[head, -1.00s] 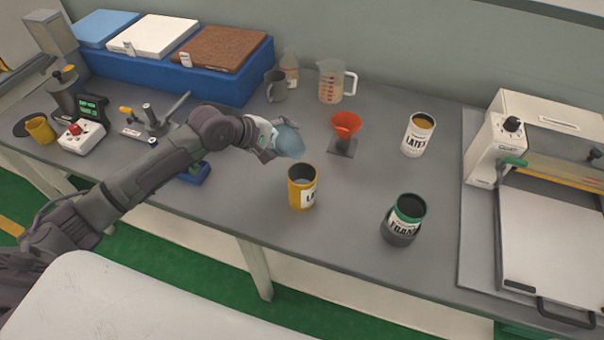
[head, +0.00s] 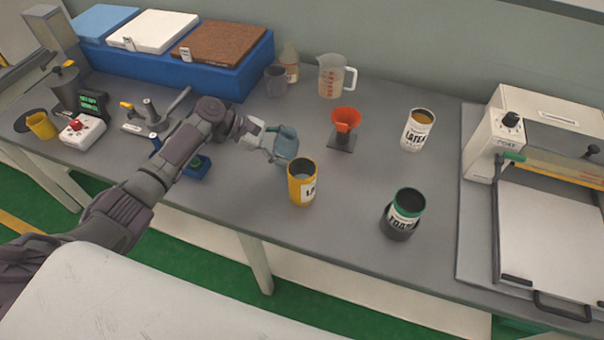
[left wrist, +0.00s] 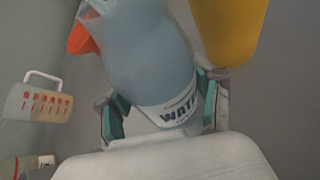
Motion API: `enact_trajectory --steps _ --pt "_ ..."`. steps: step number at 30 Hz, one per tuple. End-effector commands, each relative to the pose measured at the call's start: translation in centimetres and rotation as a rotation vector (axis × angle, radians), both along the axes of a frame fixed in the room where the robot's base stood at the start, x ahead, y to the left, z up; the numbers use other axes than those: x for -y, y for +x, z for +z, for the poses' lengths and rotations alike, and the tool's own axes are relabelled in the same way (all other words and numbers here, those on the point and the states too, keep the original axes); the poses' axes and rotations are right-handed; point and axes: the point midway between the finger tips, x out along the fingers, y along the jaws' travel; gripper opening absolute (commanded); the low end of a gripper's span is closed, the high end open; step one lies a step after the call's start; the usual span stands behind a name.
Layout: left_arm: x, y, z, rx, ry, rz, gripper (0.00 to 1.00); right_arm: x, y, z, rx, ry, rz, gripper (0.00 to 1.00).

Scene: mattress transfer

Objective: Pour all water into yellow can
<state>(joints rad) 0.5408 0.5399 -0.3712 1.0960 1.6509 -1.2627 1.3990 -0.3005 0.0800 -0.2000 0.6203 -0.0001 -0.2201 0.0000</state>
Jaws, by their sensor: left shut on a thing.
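My left gripper (head: 264,142) is shut on a blue-grey water container (head: 286,143), just behind and left of the yellow can. In the left wrist view the container (left wrist: 150,55) sits between the teal fingers, with a white "WATE..." label. It looks nearly upright in the head view. The yellow can (head: 302,190) stands upright on the bench with its top open, and a pale grey surface shows inside. The can also shows in the left wrist view (left wrist: 229,28). How much is left in the container is hidden. My right gripper is not in view.
An orange funnel on a stand (head: 346,122), a white latex can (head: 417,130) and a green-rimmed can (head: 403,214) stand to the right. A measuring jug (head: 331,76) and grey mug (head: 276,81) are behind. A white machine (head: 495,130) fills the right end.

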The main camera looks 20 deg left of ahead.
Motion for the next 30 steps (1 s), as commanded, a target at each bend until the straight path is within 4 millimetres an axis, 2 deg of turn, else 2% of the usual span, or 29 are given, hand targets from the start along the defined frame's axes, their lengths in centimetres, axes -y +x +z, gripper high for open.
enact_trajectory --steps 6,13,17,24,30 --pt "-0.4 0.6 -0.6 -0.141 -0.133 0.001 0.23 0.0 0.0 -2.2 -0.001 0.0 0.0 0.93" --pt "-0.6 0.7 -0.5 -0.219 -0.201 0.0 0.23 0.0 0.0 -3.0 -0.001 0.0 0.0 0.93" --pt "-0.6 0.7 0.7 -0.229 -0.213 0.0 0.23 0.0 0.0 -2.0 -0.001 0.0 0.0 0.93" --pt "-0.6 0.7 4.3 -0.231 -0.214 -0.001 0.23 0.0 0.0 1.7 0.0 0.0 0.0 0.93" --pt "-0.6 0.6 4.6 -0.233 -0.212 -0.001 0.23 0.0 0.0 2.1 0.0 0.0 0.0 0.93"
